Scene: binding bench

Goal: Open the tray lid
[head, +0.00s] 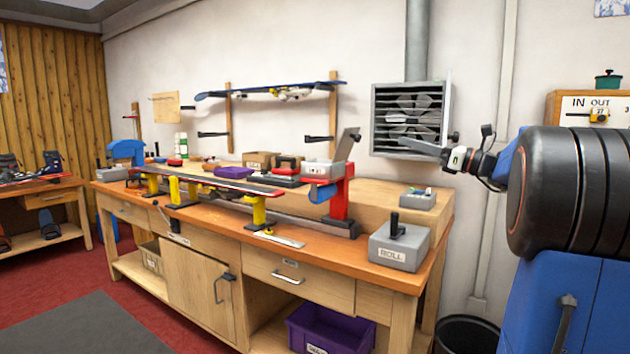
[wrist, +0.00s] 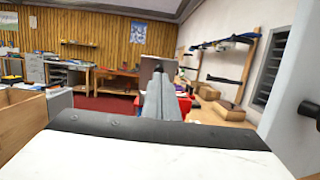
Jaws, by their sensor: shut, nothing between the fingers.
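A small grey tray (head: 320,169) sits on top of a red post (head: 338,200) on the bench. Its grey lid (head: 346,144) stands raised, tilted steeply up from the tray's right side. My gripper (head: 394,143) is in the air to the right of the lid, apart from it, in front of the wall fan. In the wrist view my gripper (wrist: 165,85) is shut and empty, pointing toward the lid (wrist: 150,69). The fingers cover part of the lid there, and the tray's inside cannot be seen.
The wooden bench (head: 290,232) carries a long rail with yellow supports (head: 258,212), a grey ROLL box (head: 398,246) and a small grey bin (head: 418,199). A fan (head: 410,118) is on the wall behind my gripper. A purple crate (head: 330,328) is below.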

